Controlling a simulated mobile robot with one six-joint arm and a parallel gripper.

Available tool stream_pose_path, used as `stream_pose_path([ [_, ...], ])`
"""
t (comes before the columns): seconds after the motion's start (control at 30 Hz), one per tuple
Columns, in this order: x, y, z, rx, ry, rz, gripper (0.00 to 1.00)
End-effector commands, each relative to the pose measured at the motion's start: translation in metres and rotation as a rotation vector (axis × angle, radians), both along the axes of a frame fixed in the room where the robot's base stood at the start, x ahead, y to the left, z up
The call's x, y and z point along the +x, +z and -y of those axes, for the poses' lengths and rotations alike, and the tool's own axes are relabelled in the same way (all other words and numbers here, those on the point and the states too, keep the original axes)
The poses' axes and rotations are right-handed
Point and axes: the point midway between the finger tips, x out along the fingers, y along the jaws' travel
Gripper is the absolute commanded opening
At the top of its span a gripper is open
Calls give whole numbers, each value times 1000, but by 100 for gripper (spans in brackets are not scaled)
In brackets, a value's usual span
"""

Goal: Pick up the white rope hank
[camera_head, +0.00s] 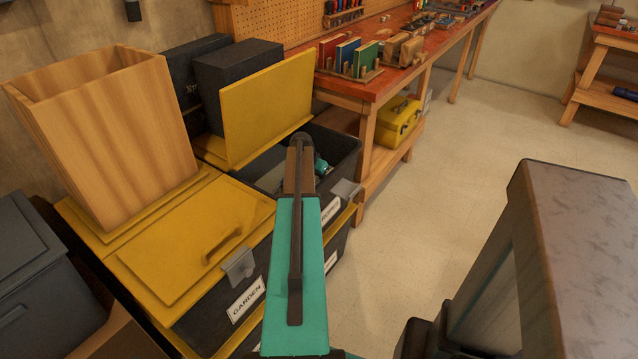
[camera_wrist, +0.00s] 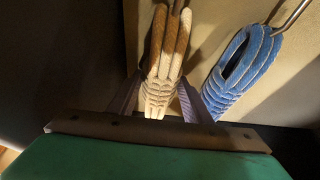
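The white rope hank (camera_wrist: 163,75) hangs in the wrist view, its upper strands shaded brown and its lower end wrapped in pale coils. A metal hook shows above it. My gripper (camera_wrist: 161,80) has one finger on each side of the hank. The finger tips lie close against its edges, and I cannot tell whether they press on it or stand a little apart. In the head view my teal arm reaches toward the open dark bin; my gripper and the hank are hidden there.
A blue rope hank (camera_wrist: 240,65) hangs on a hook just right of the white one. In the head view, a yellow-lidded garden bin (camera_head: 190,245), a wooden box (camera_head: 110,140) and a red-topped workbench (camera_head: 385,75) surround my arm. The floor (camera_head: 450,165) to the right is clear.

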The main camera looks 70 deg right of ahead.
Motion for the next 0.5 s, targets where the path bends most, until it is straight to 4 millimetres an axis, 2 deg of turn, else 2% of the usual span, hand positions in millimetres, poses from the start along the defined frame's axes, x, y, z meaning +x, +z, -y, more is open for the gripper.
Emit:
stream_pose_path([
  [0.03, 0, 0, 0, 0, 0, 0, 36],
  [0.17, 0, 0, 0, 0, 0, 0, 14],
  [0.2, 0, 1, 0, -1, 0, 0, 11],
  [0.5, 0, 3, 1, -1, -1, 0, 11],
])
